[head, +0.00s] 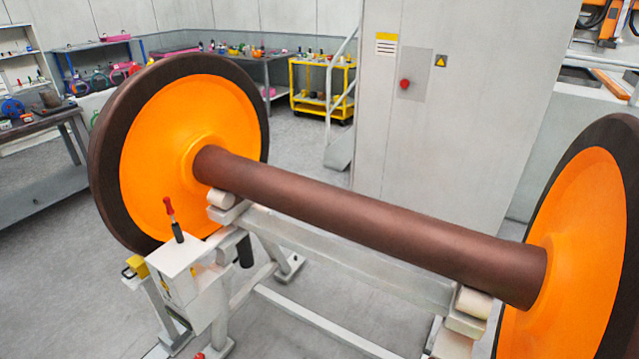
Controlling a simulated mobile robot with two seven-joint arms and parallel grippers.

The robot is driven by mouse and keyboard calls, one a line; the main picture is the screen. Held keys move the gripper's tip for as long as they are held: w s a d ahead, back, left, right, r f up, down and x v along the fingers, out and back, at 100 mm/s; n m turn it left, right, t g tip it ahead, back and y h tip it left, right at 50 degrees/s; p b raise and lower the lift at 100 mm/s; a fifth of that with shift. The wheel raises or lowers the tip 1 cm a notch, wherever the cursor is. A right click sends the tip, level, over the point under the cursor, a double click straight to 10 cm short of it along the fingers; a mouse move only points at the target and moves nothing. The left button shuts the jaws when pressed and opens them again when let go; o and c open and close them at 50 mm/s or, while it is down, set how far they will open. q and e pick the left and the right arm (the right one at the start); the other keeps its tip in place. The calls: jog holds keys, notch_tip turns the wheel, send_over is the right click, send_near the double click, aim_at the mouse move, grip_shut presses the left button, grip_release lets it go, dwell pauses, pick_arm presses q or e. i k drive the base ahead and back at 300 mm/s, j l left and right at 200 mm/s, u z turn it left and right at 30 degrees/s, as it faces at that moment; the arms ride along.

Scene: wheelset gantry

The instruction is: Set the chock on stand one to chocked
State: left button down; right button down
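A wheelset with a brown axle (370,222) and two orange-faced wheels, the left wheel (150,150) and the right wheel (580,240), rests on a pale grey stand (350,265). A white box (180,262) sits at the stand's left end, in front of the left wheel. A lever with a red grip (169,206) and black lower part stands nearly upright on its top. A yellow block (136,267) is at the box's left side. I cannot make out for certain which part is the chock or its state. Neither of my grippers is in view.
A grey cabinet (460,110) with a red button stands behind the axle. A yellow cart (322,88), a metal handrail (342,75) and workbenches with tools stand at the back. Grey floor is open at the lower left (60,290).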

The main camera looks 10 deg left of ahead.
aim_at(137, 264)
jog(key=u, duration=1.75)
